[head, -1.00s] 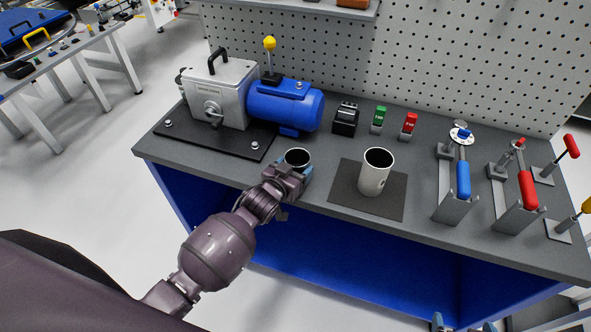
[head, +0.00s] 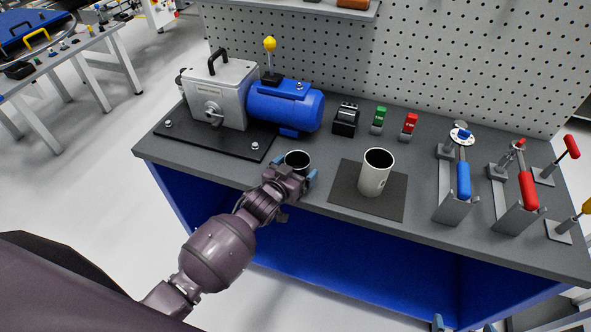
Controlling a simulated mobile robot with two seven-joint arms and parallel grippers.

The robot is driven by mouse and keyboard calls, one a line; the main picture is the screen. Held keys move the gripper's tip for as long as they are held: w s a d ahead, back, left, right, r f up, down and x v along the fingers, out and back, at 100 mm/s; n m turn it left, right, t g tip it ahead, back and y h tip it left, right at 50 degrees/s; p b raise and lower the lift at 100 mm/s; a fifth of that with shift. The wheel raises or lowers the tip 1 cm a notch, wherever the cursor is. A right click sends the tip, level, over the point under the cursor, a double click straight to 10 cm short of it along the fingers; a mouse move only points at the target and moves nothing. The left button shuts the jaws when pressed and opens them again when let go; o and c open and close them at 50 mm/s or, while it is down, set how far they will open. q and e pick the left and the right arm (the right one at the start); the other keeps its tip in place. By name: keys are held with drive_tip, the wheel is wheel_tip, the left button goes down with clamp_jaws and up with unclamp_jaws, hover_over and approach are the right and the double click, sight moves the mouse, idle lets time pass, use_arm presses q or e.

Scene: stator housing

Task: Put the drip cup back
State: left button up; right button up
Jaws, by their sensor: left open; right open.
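A small cup with a pale rim and dark inside (head: 297,160) stands near the front edge of the workbench, in front of the blue motor. Its lower front is hidden by my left gripper (head: 291,176), which is open with its blue fingertips spread at the cup's near side. I cannot tell whether they touch it. A taller off-white cup (head: 373,178) stands upright on a dark square mat (head: 345,188) to the right. I cannot tell which of the two is the drip cup. My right gripper (head: 463,325) shows only its fingertips at the bottom edge, apart and empty.
A grey pump housing (head: 222,95) with a blue motor (head: 285,105) stands on a black plate at the back left. A black switch box (head: 345,118), green and red switches, and several levers (head: 463,180) line the back and right. Bench is clear around the mat.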

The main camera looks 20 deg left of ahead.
use_arm(q)
drive_tip(key=v, duration=1.2)
drive_tip(key=s+a+f+g+y, duration=0.1)
drive_tip(key=s+a+f+y, duration=0.1)
drive_tip(key=s+a+f, duration=0.2)
drive_tip(key=s+a+f+n+g+y, duration=0.1)
drive_tip(key=s+a+f, duration=0.3)
drive_tip(key=s, duration=0.7)
drive_tip(key=shift+n+g+y, duration=0.3)
drive_tip(key=shift+g+y, duration=0.1)
drive_tip(key=shift+g, duration=0.3)
